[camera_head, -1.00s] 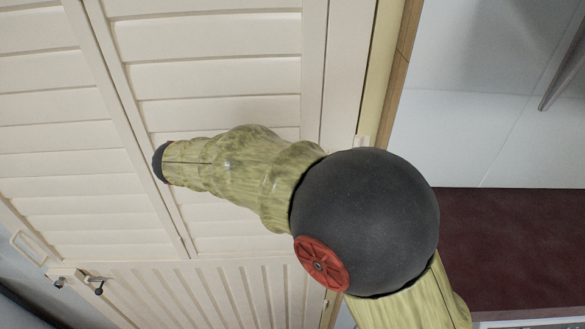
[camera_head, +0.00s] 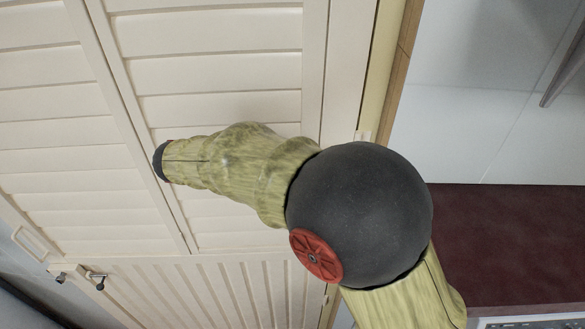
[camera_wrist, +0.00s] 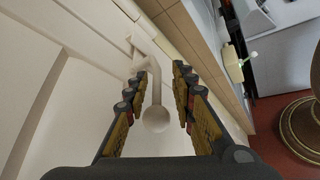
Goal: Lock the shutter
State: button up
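The cream louvred shutter (camera_head: 225,65) fills the left and middle of the head view and looks closed there. In the wrist view, a pale lever with a rounded knob (camera_wrist: 156,119) at its near end stands out from a cream panel. My gripper (camera_wrist: 161,72) is open, with one finger on each side of the lever and visible gaps beside the knob. Whether a finger touches the lever farther up cannot be told. My gripper does not show in the head view; only my arm does, in front of the shutter.
Small dark-tipped hardware (camera_head: 97,281) and a pale loop handle (camera_head: 29,245) sit at the shutter's lower left. White cabinet fronts (camera_head: 480,110) and a dark red surface (camera_head: 500,240) lie to the right. A round brown object (camera_wrist: 303,125) stands at the wrist view's right edge.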

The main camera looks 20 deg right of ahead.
jog(key=v, duration=1.2)
jog(key=s+a+f+y+b, duration=0.1)
jog(key=s+f+y+b, duration=0.35)
jog(key=f, duration=1.15)
jog(key=s+d+f+m+t+y+b, duration=0.2)
jog(key=s+d+f+m+y+b, duration=0.2)
jog(key=s+d+f+b, duration=0.3)
jog(key=s+d+f+m+t+y+b, duration=0.2)
jog(key=s+d+f+m+y+b, duration=0.2)
jog(key=b, duration=1.2)
jog(key=s+d+f+m, duration=0.3)
jog(key=s+f, duration=0.3)
jog(key=f, duration=0.2)
jog(key=shift+d+f+m+y, duration=0.2)
jog(key=shift+d+m+y, duration=0.15)
jog(key=shift+d, duration=0.2)
